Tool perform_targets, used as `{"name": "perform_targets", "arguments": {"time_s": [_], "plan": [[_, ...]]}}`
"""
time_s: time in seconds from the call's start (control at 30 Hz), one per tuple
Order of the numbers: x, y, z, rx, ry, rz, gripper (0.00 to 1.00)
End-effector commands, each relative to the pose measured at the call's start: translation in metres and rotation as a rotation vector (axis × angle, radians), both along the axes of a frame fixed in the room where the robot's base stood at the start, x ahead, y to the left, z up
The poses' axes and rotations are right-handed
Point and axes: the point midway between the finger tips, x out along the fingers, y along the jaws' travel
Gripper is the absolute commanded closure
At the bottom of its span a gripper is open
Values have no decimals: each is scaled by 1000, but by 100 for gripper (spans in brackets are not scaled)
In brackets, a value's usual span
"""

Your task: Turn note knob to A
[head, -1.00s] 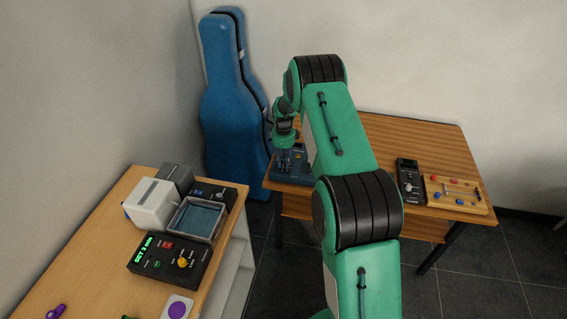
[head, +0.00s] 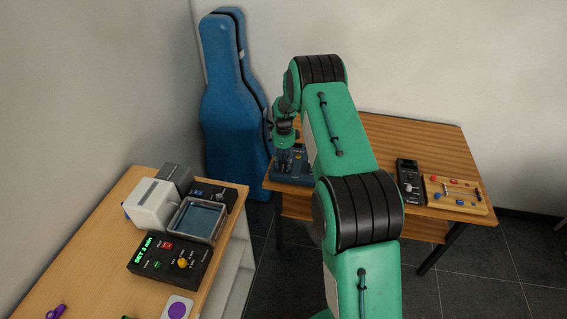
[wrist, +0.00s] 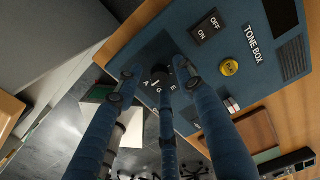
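The blue tone box (wrist: 210,75) lies on the far wooden table; in the head view it shows beside my arm (head: 297,178). Its dark note knob (wrist: 160,71) is partly hidden behind a finger, with letters such as A, G and E around it. I cannot read clearly which letter the knob points to. My gripper (wrist: 158,72) is over the knob, its three blue fingers spread around it. Gaps show between the outer fingertips and the knob. In the head view my gripper (head: 284,165) is down at the box.
The tone box also carries an ON/OFF switch (wrist: 205,27) and a yellow button (wrist: 229,67). A black handheld device (head: 409,181) and a wooden board with coloured pieces (head: 456,194) lie to the right. A blue instrument case (head: 226,110) stands behind. The near table (head: 92,238) holds several devices.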

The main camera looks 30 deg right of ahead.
Motion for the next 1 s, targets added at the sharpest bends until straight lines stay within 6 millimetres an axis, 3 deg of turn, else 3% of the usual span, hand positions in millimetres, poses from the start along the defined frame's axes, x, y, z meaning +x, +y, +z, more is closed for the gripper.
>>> {"name": "perform_targets", "arguments": {"time_s": [0.27,0.8,1.0], "plan": [[1,0,24,-1,-3,0,62],[1,0,105,-1,-2,0,62],[0,0,116,0,0,0,62]]}}
